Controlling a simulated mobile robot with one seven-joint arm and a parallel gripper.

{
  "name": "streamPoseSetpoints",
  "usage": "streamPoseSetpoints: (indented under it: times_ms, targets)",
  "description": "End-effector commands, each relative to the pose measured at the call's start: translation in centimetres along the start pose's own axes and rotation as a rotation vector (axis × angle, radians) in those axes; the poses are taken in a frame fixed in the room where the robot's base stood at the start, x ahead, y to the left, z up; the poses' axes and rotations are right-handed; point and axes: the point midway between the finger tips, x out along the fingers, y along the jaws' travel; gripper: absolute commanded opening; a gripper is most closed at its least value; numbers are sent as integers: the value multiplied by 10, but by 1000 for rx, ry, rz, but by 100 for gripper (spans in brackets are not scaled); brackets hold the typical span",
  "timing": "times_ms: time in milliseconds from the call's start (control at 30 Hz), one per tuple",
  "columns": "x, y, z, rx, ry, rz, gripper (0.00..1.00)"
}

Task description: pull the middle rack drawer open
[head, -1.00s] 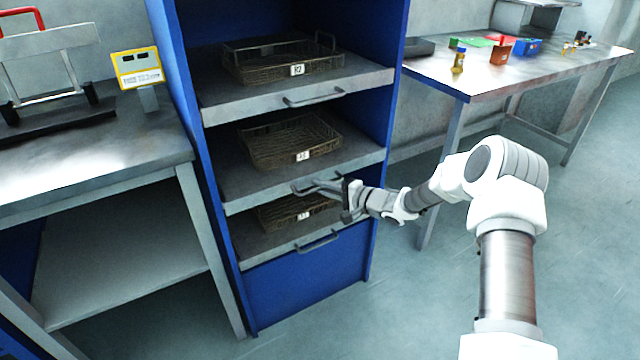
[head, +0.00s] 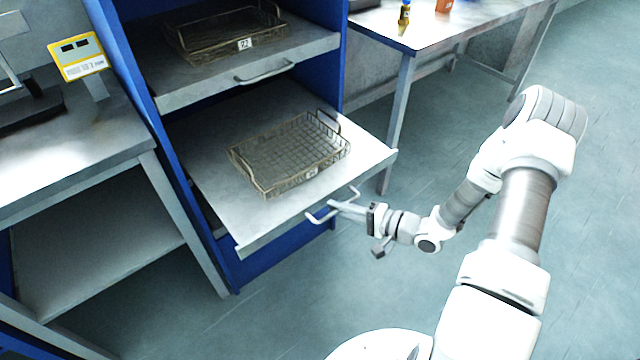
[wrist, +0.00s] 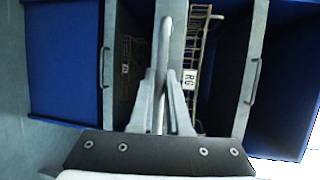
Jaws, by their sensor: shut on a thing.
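The middle rack drawer (head: 215,160) is a grey shelf pulled well out of the blue rack, with a wire basket (head: 290,155) lying on it. Its bar handle (head: 333,205) is on the front edge. My gripper (head: 342,206) is shut on this handle. In the wrist view the handle (wrist: 165,50) runs up between the two fingers of my gripper (wrist: 160,92), and a basket label reading R6 (wrist: 189,80) shows beside it.
The upper drawer (head: 180,95) is in the rack with a basket labelled R2 (head: 225,38). The lower drawer is mostly hidden in the head view. A grey bench (head: 70,160) with a yellow device (head: 78,56) stands left. A table (head: 425,35) stands right. Floor in front is open.

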Motion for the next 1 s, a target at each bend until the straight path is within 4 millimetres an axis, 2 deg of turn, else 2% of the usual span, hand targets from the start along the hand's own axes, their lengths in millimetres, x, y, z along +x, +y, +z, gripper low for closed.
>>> streamPoseSetpoints:
  times_ms: [33, 200, 400, 600, 967, 1000]
  targets:
    - [-12, 0, 4, 4, 3, 0, 0]
    - [-42, 7, 16, 1, 3, -1, 0]
    - [-65, 13, 26, 1, 2, -1, 0]
    - [-74, 15, 30, -2, 0, -2, 0]
    - [-75, 15, 30, -2, 1, -2, 0]
    - [-75, 15, 30, -2, 1, -2, 17]
